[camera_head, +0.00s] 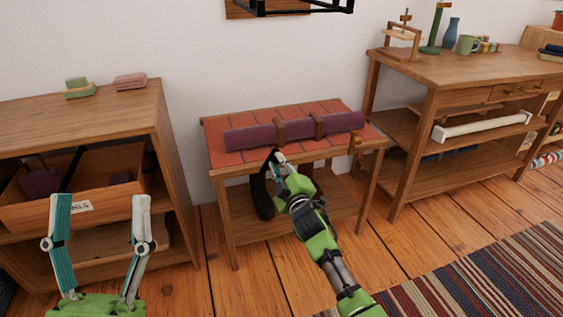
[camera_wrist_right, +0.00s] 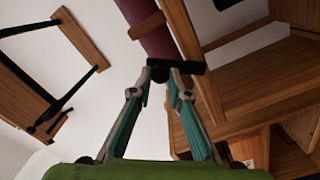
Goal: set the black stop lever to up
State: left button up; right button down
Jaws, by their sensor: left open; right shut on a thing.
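The black stop lever (camera_wrist_right: 190,67) shows in the right wrist view as a short dark bar between my right fingertips, crossing in front of the purple roll. My right gripper (camera_wrist_right: 160,76) is shut on it. In the head view my right gripper (camera_head: 277,160) is at the front edge of the red-tiled bench. A curved black piece (camera_head: 262,195) hangs below the fingertips there; I cannot tell whether it is part of the lever. My left gripper (camera_head: 101,197) is open and empty, in front of the left shelf.
The purple roll (camera_head: 247,138) lies across the red-tiled bench (camera_head: 222,157), with wooden pieces around it. A wooden shelf (camera_head: 115,105) with an open drawer stands at left. A taller workbench (camera_head: 450,68) stands at right. A striped rug (camera_head: 480,270) covers floor at front right.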

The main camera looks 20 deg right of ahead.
aim_at(266, 164)
pick_arm(q)
jog(key=w+f+g+y+p, duration=0.1)
jog(key=w+f+g, duration=0.2)
jog(key=w+f, duration=0.1)
jog(key=shift+d+f, duration=0.25)
jog(key=shift+f, duration=0.2)
pick_arm(e)
jog(key=shift+a+r+n, duration=0.15)
jog(key=shift+a+n, duration=0.45)
jog(key=shift+n, duration=0.5)
jog(key=shift+a+r+n, duration=0.15)
jog(key=shift+a+n, duration=0.5)
jog(key=shift+n, duration=0.45)
jog(key=shift+a+r+n, duration=0.15)
jog(key=shift+a+n, duration=0.45)
jog(key=shift+n, duration=0.5)
jog(key=c, duration=1.9)
grip_release()
jog(key=shift+a, duration=0.1)
